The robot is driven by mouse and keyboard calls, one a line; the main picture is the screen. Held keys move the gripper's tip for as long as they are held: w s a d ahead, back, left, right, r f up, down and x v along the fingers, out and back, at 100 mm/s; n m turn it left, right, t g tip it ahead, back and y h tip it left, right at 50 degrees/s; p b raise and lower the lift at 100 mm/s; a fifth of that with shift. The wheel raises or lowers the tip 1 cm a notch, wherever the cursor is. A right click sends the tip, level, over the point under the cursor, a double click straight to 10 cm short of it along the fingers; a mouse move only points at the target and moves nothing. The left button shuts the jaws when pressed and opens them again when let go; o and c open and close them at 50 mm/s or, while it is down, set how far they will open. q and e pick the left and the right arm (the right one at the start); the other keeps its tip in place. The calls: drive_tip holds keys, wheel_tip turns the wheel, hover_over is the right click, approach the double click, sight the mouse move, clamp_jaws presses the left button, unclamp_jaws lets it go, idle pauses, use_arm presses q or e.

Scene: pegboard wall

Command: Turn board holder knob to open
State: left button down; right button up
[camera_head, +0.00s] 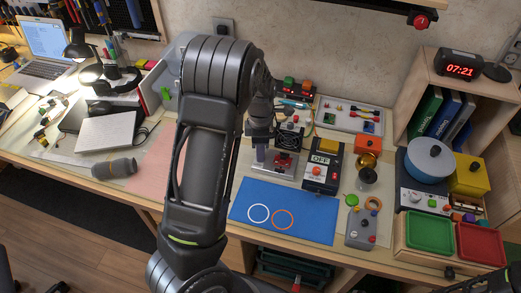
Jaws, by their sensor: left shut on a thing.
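My left arm fills the middle of the head view. Its left gripper (261,146) points down at the left side of the board holder (284,178), a grey metal fixture at the back of the bench with a small red part in it. The gripper is shut on what seems to be the holder's knob. The knob and the fingertips are mostly hidden.
A black box with an OFF display (323,160) stands just right of the holder. A blue mat (282,211) with two rings lies in front. Green (430,233) and red (478,244) trays are at the right. A laptop (48,42) is far left.

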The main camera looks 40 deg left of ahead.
use_arm(q)
drive_tip(key=c, duration=1.3)
unclamp_jaws()
drive_tip(key=shift+o, duration=0.2)
wheel_tip(320, 180, up, 8)
drive_tip(key=shift+f, duration=0.1)
